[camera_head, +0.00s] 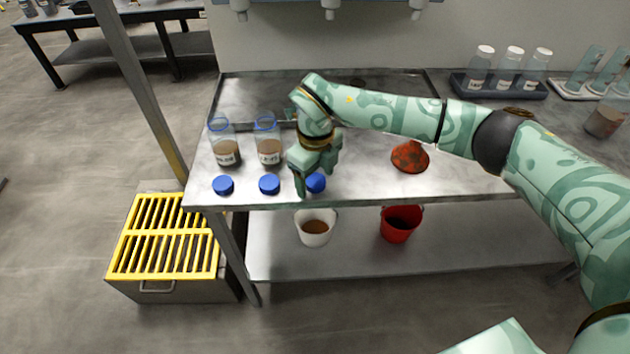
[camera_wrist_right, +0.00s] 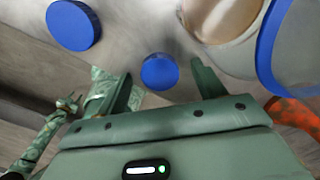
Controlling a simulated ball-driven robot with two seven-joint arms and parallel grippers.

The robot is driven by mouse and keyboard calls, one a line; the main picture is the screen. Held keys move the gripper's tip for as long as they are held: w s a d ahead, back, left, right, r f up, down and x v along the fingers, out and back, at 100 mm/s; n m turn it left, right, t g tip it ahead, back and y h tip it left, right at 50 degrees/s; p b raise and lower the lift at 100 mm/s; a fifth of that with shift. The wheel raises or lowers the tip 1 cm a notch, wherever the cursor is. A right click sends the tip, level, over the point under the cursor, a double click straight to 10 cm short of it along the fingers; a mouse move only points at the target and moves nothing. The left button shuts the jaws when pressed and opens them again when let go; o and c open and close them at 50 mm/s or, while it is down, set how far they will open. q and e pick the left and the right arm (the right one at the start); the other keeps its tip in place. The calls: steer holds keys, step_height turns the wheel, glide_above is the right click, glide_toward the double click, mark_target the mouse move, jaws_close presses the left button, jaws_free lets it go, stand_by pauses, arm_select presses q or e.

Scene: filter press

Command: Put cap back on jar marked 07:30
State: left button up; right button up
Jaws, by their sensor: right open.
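Three blue caps lie in a row at the bench's front edge: the left cap (camera_head: 223,185), the middle cap (camera_head: 269,184) and the right cap (camera_head: 316,183). Behind them stand two uncapped, blue-rimmed jars with brown contents, the left jar (camera_head: 225,150) and the middle jar (camera_head: 267,146). Their labels are too small to read surely. My right gripper (camera_head: 314,178) is open, pointing down over the right cap and partly hiding it. In the right wrist view, a blue cap (camera_wrist_right: 160,71) shows between the open fingers, with a blue-rimmed jar (camera_wrist_right: 285,45) beside it. My left gripper (camera_wrist_right: 70,103) shows small there.
A rust-red mound (camera_head: 410,157) lies on the bench to the right. Capped bottles stand in a dark rack (camera_head: 500,91) at the back right. A white bucket (camera_head: 315,232) and a red bucket (camera_head: 400,224) are below. A yellow-grated box (camera_head: 165,240) stands at left.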

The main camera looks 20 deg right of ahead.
mark_target(315, 180)
steer(key=c, duration=1.1)
steer(key=shift+o, duration=0.2)
